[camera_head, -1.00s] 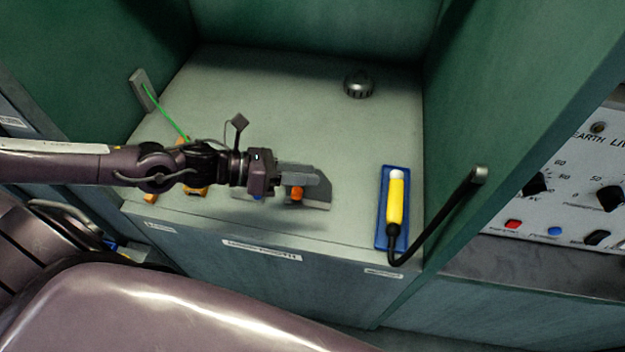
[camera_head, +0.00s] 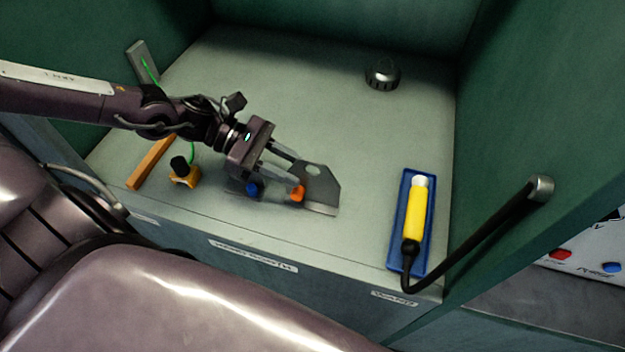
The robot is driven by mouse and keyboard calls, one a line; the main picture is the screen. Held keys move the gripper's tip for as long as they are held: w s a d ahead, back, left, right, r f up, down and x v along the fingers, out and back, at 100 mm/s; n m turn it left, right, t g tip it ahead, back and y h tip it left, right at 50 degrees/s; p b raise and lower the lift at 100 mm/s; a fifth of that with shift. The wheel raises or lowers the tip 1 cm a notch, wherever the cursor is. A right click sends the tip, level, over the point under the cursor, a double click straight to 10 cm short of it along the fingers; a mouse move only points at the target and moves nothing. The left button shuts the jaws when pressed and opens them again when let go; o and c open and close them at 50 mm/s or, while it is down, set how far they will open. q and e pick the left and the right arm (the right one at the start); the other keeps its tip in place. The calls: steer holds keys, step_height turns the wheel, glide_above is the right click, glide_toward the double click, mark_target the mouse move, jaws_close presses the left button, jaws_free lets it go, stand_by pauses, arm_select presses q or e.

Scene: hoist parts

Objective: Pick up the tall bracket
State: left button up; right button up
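A grey metal bracket plate (camera_head: 320,187) with a hole and an angled edge stands on the pale floor of the green bay, near its front. It looks like the tall bracket. My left gripper (camera_head: 297,172) reaches in from the left, its two fingers apart and pointing at the plate's left side. Whether the fingers touch the plate I cannot tell. The gripper partly hides the plate's left part. My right gripper is not in view.
A yellow handle (camera_head: 417,207) lies on a blue tray (camera_head: 393,255) at the right, joined to a black rod (camera_head: 470,240). A dark round knob (camera_head: 382,75) is at the back. An orange bar (camera_head: 151,163) and a small yellow-black part (camera_head: 184,174) are left. The back middle is clear.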

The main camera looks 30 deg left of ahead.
mark_target(312, 184)
arm_select(q)
steer(key=b+x, duration=0.1)
steer(key=x, duration=0.3)
steer(key=shift+d+f, duration=0.1)
steer(key=shift+d, duration=0.15)
jaws_close()
stand_by(1.2)
